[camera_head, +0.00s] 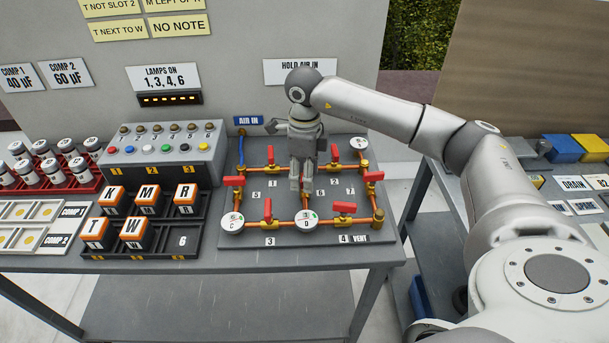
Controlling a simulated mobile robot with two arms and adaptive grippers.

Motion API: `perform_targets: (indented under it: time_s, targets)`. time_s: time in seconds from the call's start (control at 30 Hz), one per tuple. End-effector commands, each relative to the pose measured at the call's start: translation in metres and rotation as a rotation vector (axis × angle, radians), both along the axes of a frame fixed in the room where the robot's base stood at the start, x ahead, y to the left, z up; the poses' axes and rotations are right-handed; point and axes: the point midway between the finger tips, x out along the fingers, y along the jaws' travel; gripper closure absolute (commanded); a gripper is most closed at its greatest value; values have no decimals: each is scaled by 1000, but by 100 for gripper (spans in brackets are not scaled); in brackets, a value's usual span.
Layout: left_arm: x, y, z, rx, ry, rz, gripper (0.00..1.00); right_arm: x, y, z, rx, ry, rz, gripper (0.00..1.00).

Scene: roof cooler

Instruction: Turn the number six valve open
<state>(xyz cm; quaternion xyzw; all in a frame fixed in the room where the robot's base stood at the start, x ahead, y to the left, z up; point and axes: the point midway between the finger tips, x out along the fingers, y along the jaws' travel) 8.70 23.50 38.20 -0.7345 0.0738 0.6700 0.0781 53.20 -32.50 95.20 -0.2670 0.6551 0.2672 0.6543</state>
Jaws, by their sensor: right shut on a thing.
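The valve panel (225,240) is a grey board with copper pipes, brass fittings, round gauges and red valve handles. The number 6 label (320,195) is on the middle vertical pipe run, beside my right gripper. My right gripper (301,188) reaches down from above, shut at the place of the number six valve. Its fingers and body hide that valve's handle, so the handle's angle cannot be told. My left gripper is not in view.
Other red handles stand close around the gripper: valve 1 (270,154), valve 2 (335,154), valve 3 (267,210) and valve 4 (344,207). Gauges C (232,221) and D (306,220) sit along the front pipe. A switch box (160,160) and block tray (200,212) stand left.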

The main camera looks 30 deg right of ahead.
Motion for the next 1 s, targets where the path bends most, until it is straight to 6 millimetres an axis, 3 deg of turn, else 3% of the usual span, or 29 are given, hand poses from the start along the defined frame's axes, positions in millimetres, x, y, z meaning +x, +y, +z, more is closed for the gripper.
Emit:
perform_targets:
  time_s: [0.5, 0.53, 0.7, 1.0]
  targets:
    - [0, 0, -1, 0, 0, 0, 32, 1, 0, 2, 1, -5, 20, 78]
    - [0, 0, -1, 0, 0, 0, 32, 1, 0, 2, 1, -5, 20, 52]
    - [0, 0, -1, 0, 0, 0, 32, 1, 0, 1, 1, -4, 20, 32]
    - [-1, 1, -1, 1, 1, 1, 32, 0, 0, 1, 0, -1, 20, 32]
